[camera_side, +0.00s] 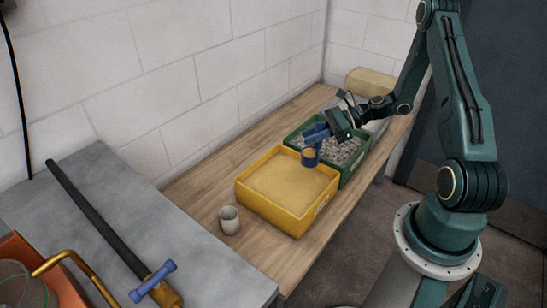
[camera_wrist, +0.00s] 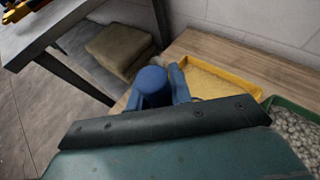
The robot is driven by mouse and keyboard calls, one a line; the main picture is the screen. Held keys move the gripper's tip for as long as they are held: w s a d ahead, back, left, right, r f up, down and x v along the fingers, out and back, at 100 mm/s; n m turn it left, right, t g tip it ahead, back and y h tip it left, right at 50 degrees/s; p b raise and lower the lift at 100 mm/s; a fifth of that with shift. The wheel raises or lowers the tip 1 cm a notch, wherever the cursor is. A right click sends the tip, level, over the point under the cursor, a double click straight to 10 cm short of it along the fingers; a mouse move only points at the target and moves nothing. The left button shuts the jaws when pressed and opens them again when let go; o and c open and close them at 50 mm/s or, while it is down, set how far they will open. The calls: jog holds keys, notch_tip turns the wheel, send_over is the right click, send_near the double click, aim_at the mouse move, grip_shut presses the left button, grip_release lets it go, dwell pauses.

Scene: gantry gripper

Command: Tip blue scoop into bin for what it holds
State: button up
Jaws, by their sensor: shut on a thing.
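The blue scoop (camera_side: 311,161) is in my gripper (camera_side: 321,133), which is shut on it. In the side view it hangs above the back right part of the yellow bin, near the green bin. A tan, sand-coloured patch shows at the scoop's mouth. In the wrist view the blue scoop (camera_wrist: 151,86) shows from behind, beside my blue gripper fingers, and its inside is hidden. The yellow bin (camera_side: 268,218) holds tan, sand-like material. The green bin (camera_side: 355,171) holds grey gravel. I cannot tell the scoop's exact height or tilt.
A pale cup (camera_side: 229,220) stands on the wooden bench (camera_side: 191,190), in front of the yellow bin. A grey table (camera_side: 62,205) at left carries a black bar with a blue handle. A block wall (camera_side: 190,70) runs behind the bench. A tan block (camera_side: 371,82) lies at the far end.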

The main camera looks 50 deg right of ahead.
jog(key=a+g+h, duration=0.1)
jog(key=w+a+f+h, duration=0.1)
jog(key=w+a+g+h, duration=0.1)
jog(key=shift+a+f+n+g+h, duration=0.3)
jog(key=shift+a+n+h, duration=0.05)
jog(key=shift+n+h, duration=0.05)
jog(key=shift+w+a, duration=0.1)
jog(key=shift+w+a+f+g+h, duration=0.25)
jog(key=shift+a+f+g+h, duration=0.2)
jog(key=shift+h, duration=0.15)
jog(key=shift+w+a+f+g+h, duration=0.3)
jog(key=shift+a+g+h, duration=0.1)
jog(key=shift+h, duration=0.2)
jog(key=shift+a+f, duration=0.1)
dwell(0.3)
jog(key=shift+w+a+f+n+g+h, duration=0.2)
jog(key=shift+a+f+g+h, duration=0.15)
jog(key=shift+f+h, duration=0.2)
jog(key=shift+w+a+f+n+g+h, duration=0.2)
jog(key=shift+a+f+g+h, duration=0.15)
jog(key=shift+f+h, duration=0.2)
